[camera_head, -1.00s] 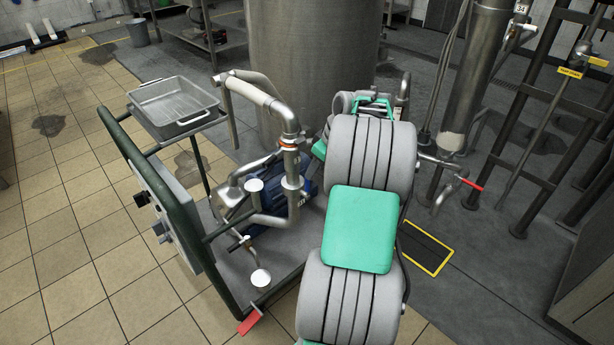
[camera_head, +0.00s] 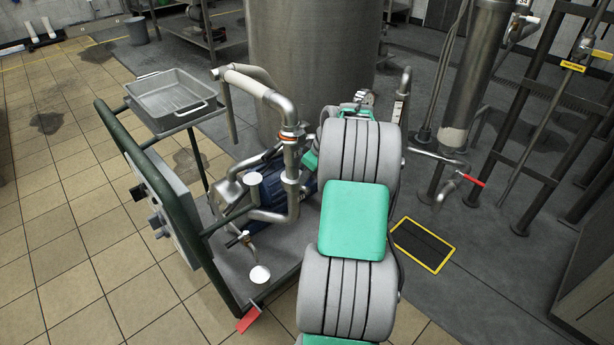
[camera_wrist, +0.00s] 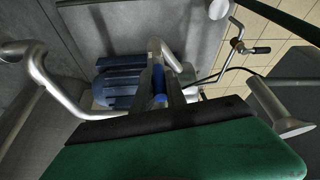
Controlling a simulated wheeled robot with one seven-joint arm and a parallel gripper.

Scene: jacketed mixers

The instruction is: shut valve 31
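No number 31 is readable on any valve. A valve with a red lever (camera_head: 470,182) sits on a pipe at the right in the head view. A red handle or tag (camera_head: 249,319) is at the low front corner of the pump cart (camera_head: 222,290). In the head view my arm hides my gripper, beyond the cart's pipework. In the wrist view a narrow grey part that may be my gripper (camera_wrist: 166,88) points away above a green cover, with a blue piece beside it. Its finger opening is unclear. A small black-handled valve (camera_wrist: 258,50) shows at the upper right.
The cart carries bent steel pipes (camera_head: 291,150), a blue motor (camera_wrist: 120,88) and a metal tray (camera_head: 172,98). A large steel tank (camera_head: 310,60) stands behind it. A black pipe rack (camera_head: 525,110) is at the right. Tiled floor (camera_head: 60,250) is open at the left.

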